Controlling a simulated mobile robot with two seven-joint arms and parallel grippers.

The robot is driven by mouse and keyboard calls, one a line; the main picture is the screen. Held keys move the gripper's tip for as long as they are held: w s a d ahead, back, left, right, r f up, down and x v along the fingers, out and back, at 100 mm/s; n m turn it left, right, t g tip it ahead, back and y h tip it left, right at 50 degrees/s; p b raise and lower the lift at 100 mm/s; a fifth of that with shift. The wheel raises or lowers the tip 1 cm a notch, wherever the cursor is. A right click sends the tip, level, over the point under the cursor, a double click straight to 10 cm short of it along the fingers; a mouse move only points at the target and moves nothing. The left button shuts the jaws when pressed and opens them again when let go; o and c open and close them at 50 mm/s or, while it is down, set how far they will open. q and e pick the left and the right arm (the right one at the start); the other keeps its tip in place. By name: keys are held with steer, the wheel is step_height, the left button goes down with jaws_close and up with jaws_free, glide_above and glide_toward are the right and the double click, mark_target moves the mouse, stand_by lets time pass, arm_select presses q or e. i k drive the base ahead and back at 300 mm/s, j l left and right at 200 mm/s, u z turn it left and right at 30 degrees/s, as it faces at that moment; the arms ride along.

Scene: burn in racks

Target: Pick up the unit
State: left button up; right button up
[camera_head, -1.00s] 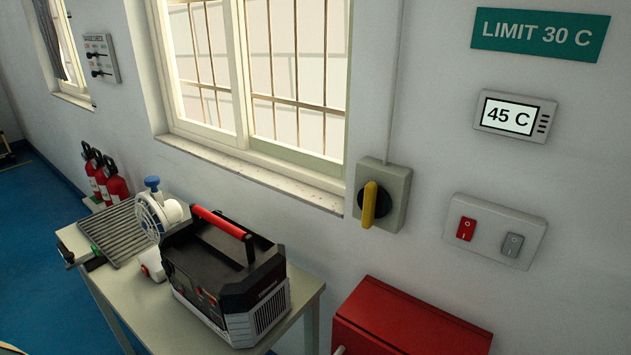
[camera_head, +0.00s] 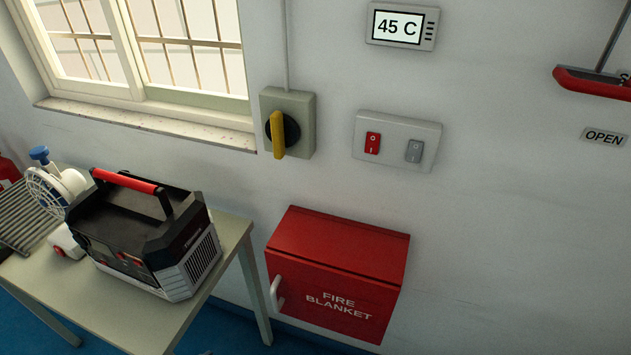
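A black and grey boxy unit (camera_head: 145,235) with a red carrying handle (camera_head: 124,181) stands upright on a pale table (camera_head: 120,312) at the lower left. It is the likeliest match for the task's unit, though nothing in view names it so. Its vented side faces right and its front panel faces the lower left. Neither of my grippers shows in the head view, so I cannot see how they stand to it.
A white and blue fan (camera_head: 57,188) and a ribbed grey rack (camera_head: 25,222) crowd the table's left. A red fire blanket box (camera_head: 338,272) is on the wall right of the table. Above are a yellow-handled rotary switch (camera_head: 278,135), a switch plate (camera_head: 396,140) and a 45 C display (camera_head: 402,27).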

mark_target(168, 258)
steer(key=u, duration=1.3)
